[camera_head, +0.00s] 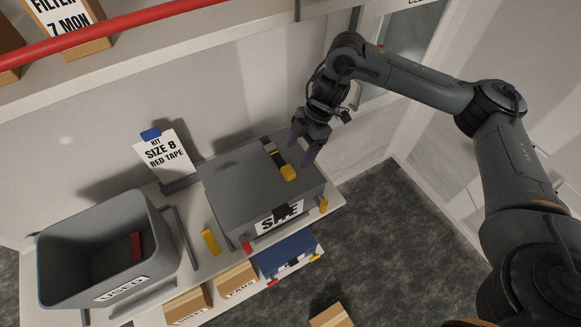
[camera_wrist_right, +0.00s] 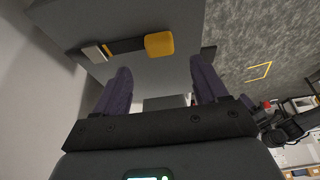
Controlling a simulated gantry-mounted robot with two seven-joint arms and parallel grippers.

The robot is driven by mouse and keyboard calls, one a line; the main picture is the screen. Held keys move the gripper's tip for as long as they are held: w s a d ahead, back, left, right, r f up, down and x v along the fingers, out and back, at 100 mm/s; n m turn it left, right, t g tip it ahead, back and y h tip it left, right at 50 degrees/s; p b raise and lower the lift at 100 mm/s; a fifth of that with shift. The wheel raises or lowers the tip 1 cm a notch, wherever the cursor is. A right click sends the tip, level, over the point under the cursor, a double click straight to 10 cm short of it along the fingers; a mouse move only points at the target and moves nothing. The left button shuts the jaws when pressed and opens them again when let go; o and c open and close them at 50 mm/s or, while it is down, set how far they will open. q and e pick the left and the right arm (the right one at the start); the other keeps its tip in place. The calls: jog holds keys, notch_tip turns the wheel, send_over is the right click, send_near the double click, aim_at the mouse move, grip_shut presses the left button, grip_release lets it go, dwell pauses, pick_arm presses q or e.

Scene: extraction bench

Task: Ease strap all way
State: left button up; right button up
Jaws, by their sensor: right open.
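A grey case (camera_head: 235,175) with a label reading SITE stands on the shelf. A short black strap (camera_head: 277,158) with a yellow tab (camera_head: 289,173) lies on its top. In the right wrist view the strap (camera_wrist_right: 127,46) runs from a pale metal piece (camera_wrist_right: 96,53) to the yellow tab (camera_wrist_right: 160,44). My right gripper (camera_head: 302,148) is open and empty, with purple fingers, beside the strap near the back right of the case top. In the wrist view the tab lies beyond the fingertips, apart from them. My left gripper is not in view.
A grey bin (camera_head: 155,243) labelled USED, holding a red piece (camera_head: 136,246), stands at left. A yellow piece (camera_head: 210,242) lies between bin and case. A red rail (camera_head: 120,32) crosses above.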

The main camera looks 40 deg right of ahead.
aim_at(289, 170)
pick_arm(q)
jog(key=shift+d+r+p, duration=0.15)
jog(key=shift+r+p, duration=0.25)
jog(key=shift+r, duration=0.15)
pick_arm(e)
jog(key=x, duration=0.7)
jog(key=shift+f, duration=0.3)
